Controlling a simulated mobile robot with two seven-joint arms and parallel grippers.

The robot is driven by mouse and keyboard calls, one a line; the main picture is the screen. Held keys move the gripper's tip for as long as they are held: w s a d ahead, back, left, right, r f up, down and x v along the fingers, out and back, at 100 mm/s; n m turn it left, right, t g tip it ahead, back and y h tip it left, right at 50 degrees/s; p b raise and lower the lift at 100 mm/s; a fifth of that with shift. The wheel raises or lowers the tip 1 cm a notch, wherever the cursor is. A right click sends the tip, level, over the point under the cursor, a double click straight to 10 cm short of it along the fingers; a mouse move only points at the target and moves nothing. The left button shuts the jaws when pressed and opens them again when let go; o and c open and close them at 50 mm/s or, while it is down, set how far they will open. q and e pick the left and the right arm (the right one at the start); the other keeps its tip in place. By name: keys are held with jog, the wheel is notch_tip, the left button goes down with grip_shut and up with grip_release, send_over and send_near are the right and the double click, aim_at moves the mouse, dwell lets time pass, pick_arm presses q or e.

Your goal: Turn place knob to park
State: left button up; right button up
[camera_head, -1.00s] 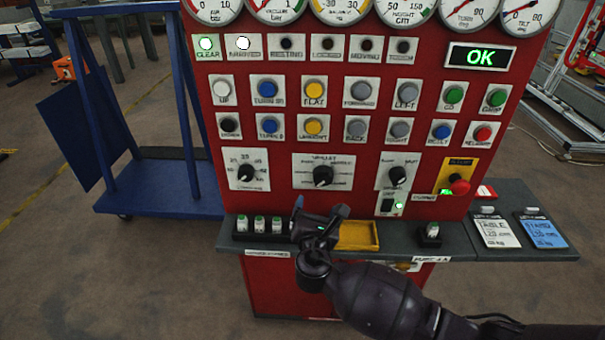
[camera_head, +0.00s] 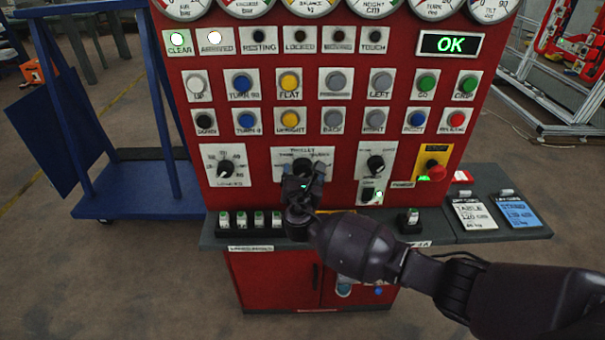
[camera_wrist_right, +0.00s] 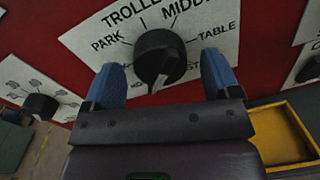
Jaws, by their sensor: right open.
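The place knob (camera_wrist_right: 158,55) is a round black selector on a white plate (camera_wrist_right: 225,20) with PARK at left, TROLLEY and MIDDLE above, and TABLE at right. The knob's raised grip appears to point downward, away from PARK; lower labels are partly hidden. My right gripper (camera_wrist_right: 160,72) is open, with one blue finger on each side of the knob; I cannot tell whether they touch it. In the head view my right gripper (camera_head: 303,185) is in front of the middle knob plate (camera_head: 282,160) and covers part of it. My left gripper is not in view.
The red panel carries a left knob (camera_head: 226,168), a right knob (camera_head: 375,163), a red stop button (camera_head: 437,172) and rows of push buttons above. A grey shelf (camera_head: 390,228) runs below. A yellow tray (camera_wrist_right: 278,140) lies below right in the wrist view.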

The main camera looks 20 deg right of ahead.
jog(key=shift+w+d, duration=0.1)
jog(key=shift+w, duration=0.2)
jog(key=shift+c, duration=0.3)
jog(key=c, duration=0.9)
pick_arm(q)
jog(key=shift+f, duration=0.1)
pick_arm(e)
jog(key=shift+o, duration=0.2)
